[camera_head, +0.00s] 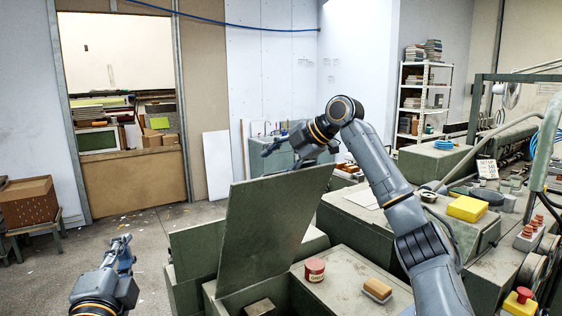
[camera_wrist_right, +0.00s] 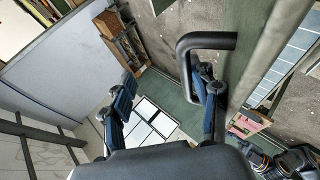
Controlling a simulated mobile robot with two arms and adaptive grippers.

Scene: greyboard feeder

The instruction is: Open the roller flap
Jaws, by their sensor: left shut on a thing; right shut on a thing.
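The roller flap (camera_head: 272,230), a flat grey-green panel, stands raised and tilted above an open compartment of the green machine. In the right wrist view, a dark bent handle (camera_wrist_right: 207,41) sits on its panel. My right gripper (camera_head: 268,146) is beyond the flap's upper edge.
A red tin (camera_head: 314,269) and a wooden-backed brush (camera_head: 377,289) stand on the machine's top, right of the opening. A yellow block (camera_head: 467,208) lies farther right. A brown box (camera_head: 28,201) is at the far left. The floor (camera_head: 140,222) between is mostly free.

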